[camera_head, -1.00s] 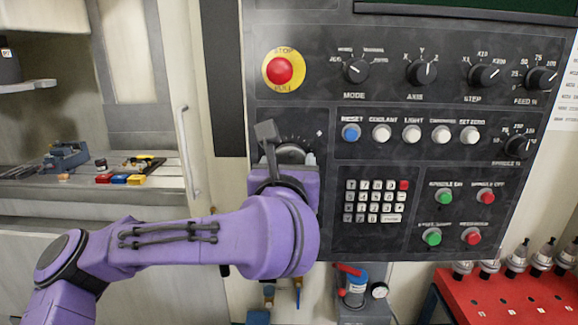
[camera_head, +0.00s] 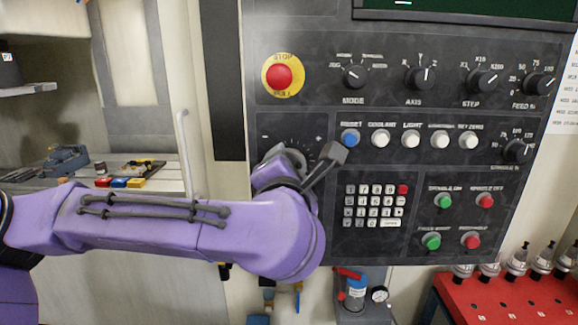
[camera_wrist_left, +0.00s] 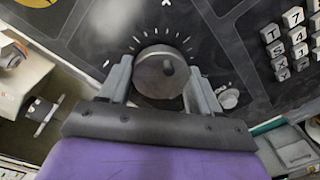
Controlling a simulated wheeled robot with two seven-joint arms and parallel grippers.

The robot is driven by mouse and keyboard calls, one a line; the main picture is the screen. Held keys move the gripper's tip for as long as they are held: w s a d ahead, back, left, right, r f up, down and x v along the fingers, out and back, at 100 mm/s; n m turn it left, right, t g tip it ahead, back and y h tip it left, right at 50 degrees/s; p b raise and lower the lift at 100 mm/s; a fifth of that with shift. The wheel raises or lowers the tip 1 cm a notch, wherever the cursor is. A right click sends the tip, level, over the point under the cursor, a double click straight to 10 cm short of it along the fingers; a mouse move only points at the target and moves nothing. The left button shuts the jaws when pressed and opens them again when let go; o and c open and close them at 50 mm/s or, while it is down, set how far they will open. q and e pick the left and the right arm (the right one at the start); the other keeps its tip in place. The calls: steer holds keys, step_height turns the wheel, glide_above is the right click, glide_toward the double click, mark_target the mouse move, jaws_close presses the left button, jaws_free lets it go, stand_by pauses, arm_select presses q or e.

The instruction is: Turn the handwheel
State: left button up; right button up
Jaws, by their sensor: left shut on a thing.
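The handwheel (camera_wrist_left: 152,78) is a round dark grey wheel with a small knob on its face, set on the control panel (camera_wrist_left: 235,40) inside an arc of white tick marks. In the left wrist view, my left gripper (camera_wrist_left: 160,88) has one grey finger on each side of the wheel and is shut on its rim. In the head view, my purple left arm and wrist cover most of the wheel, and only a grey edge (camera_head: 294,155) shows above the wrist. My right gripper is in neither view.
Above and right are knobs, a row of push buttons (camera_head: 411,139) and a keypad (camera_head: 375,205). A red tool rack (camera_head: 515,295) stands at lower right. A machine enclosure is at left.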

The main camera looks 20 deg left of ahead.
arm_select(q)
steer(key=shift+m+p, duration=1.85)
steer(key=shift+m, duration=2.15)
steer(key=shift+f, duration=0.1)
steer(key=o, duration=1.1)
steer(key=shift+c, duration=0.2)
steer(key=b+v, duration=0.3)
steer(key=v, duration=0.7)
steer(key=shift+s+d, duration=0.2)
steer(key=shift+d, duration=0.05)
